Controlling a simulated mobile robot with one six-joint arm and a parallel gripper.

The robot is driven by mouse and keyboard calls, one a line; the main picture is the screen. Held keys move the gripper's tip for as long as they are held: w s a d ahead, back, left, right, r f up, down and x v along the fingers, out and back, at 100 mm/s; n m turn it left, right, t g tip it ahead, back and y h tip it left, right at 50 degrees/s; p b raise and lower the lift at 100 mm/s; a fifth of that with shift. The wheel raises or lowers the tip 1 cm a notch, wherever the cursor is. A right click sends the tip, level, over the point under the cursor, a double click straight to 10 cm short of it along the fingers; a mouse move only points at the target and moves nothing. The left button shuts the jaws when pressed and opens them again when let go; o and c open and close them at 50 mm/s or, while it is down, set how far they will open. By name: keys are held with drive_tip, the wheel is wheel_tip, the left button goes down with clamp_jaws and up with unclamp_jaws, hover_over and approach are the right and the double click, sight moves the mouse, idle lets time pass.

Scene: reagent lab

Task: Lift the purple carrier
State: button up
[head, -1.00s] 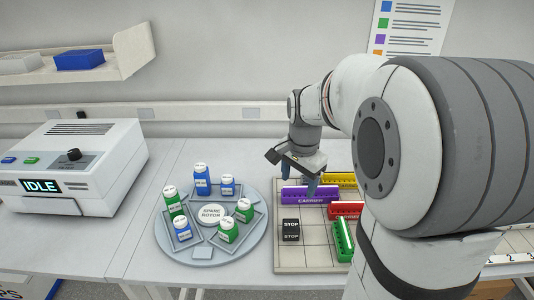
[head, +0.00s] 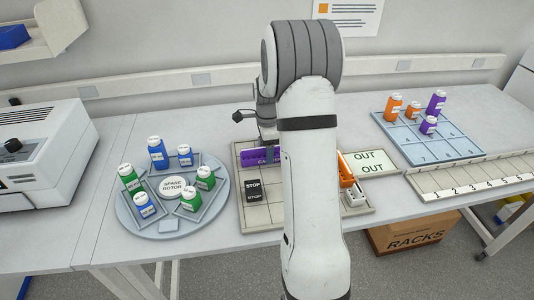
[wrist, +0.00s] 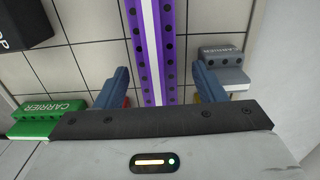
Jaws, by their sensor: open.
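The purple carrier (head: 256,156) is a long bar on the gridded board (head: 250,216); in the head view my arm hides its right part. In the wrist view the purple carrier (wrist: 147,30) runs up the middle, with a pale stripe and dark holes. My gripper (wrist: 162,78) is open, one blue finger on each side of the carrier, with a gap on both sides. Whether the fingertips are down at its level I cannot tell. In the head view my gripper is mostly hidden behind my arm.
A black STOP block (head: 253,190) stands left on the board. The wrist view shows a green carrier (wrist: 45,122) at left and a grey one (wrist: 224,62) at right. An orange carrier (head: 346,170) shows beside my arm. A rotor with bottles (head: 172,186) lies left, an OUT area (head: 370,162) right.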

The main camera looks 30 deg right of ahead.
drive_tip(key=shift+f, duration=0.8)
drive_tip(key=shift+c, duration=0.3)
drive_tip(key=c, duration=1.1)
